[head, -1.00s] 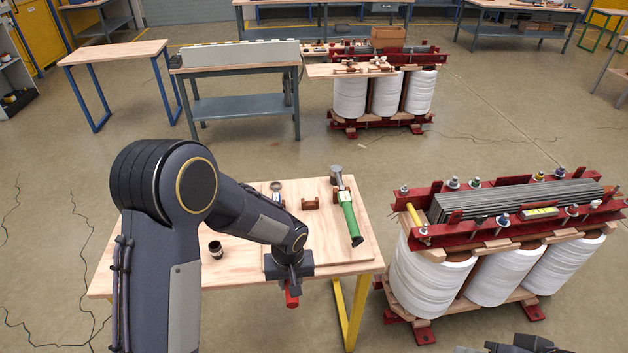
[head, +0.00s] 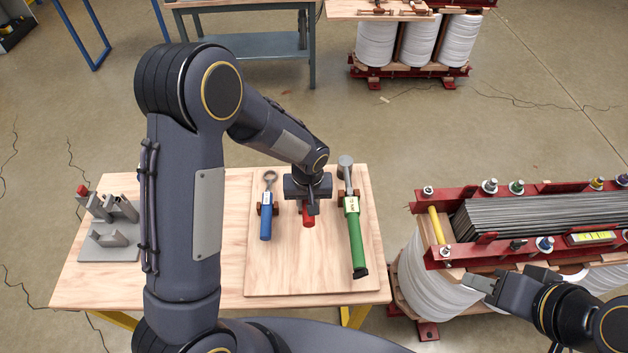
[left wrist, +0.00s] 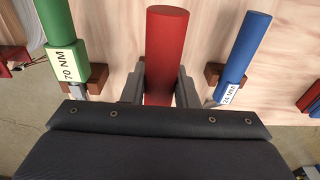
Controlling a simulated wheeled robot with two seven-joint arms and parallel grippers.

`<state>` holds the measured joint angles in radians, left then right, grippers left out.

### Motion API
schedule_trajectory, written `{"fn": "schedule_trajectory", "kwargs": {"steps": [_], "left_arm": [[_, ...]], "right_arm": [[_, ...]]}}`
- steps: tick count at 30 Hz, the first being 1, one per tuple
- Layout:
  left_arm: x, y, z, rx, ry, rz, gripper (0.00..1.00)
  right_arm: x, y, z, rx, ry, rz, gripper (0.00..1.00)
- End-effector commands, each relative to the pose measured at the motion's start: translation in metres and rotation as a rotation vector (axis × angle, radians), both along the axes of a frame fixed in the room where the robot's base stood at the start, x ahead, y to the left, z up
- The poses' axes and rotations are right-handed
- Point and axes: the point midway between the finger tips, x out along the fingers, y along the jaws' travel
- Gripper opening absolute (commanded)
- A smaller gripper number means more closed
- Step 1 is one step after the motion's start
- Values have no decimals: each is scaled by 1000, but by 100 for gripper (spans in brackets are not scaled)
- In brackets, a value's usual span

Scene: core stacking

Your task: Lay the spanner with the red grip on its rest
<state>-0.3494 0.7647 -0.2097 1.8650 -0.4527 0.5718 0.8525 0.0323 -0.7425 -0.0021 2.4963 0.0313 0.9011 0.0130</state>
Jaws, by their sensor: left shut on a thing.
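My left gripper (head: 308,198) is shut on the spanner with the red grip (head: 308,215), between the blue and green spanners on the wooden board (head: 330,278). In the left wrist view the red grip (left wrist: 166,50) stands between the two fingers (left wrist: 160,88), roughly parallel to its neighbours. The middle rest is hidden behind the gripper and spanner, so I cannot tell whether the spanner touches it. The spanner's head is hidden too. My right gripper (head: 508,278) is empty, its fingers apart, beside the transformer.
The blue spanner (head: 266,222) and green spanner (head: 355,232) lie on brown rests close on either side. A grey tool holder (head: 108,240) stands at the table's left. The transformer (head: 530,217) is to the right. The board's front is clear.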

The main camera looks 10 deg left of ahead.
Motion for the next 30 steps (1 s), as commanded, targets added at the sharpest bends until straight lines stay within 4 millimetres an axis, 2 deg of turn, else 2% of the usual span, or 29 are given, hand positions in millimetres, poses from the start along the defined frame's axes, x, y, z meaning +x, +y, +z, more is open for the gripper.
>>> {"fn": "schedule_trajectory", "kwargs": {"steps": [17, 23, 30], "left_arm": [[0, 0, 0, 0, -5, -1, 0], [-1, -1, -2, 7, -27, -2, 0], [-1, -1, -25, 7, -26, 0, 0]], "right_arm": [[0, 0, -2, 0, 0, 0, 36], [0, 0, -13, 0, 0, 0, 36], [0, 0, -36, 0, 0, 0, 36]]}}
